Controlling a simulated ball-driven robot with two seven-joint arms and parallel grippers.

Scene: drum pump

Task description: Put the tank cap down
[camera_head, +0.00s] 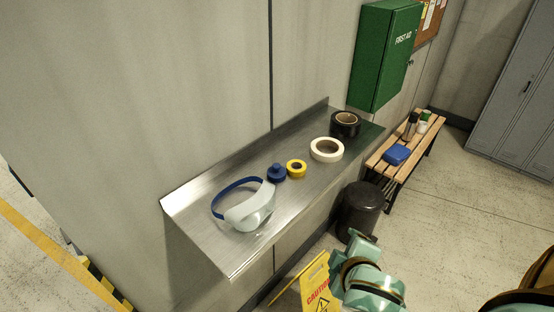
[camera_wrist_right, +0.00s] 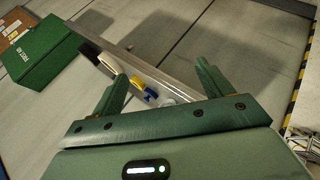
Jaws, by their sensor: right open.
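A blue cap with a raised knob (camera_head: 277,173), which looks like the tank cap, sits upright on the metal shelf (camera_head: 190,212), between a face shield and a small yellow tape roll. It also shows as a small blue shape in the right wrist view (camera_wrist_right: 151,95), seen between the fingers. My right gripper (camera_head: 362,247) is at the lower middle of the head view, in front of the shelf and apart from the cap. In the right wrist view its two fingers (camera_wrist_right: 162,74) stand wide apart with nothing held. My left gripper is not in view.
On the shelf are a face shield (camera_head: 252,210), a yellow roll (camera_head: 297,167), a white roll (camera_head: 326,150) and a black roll (camera_head: 345,124). A black bin (camera_head: 360,210), a yellow caution sign (camera_head: 317,285) and a wooden bench (camera_head: 388,170) stand nearby. A green first-aid box (camera_head: 385,55) hangs above.

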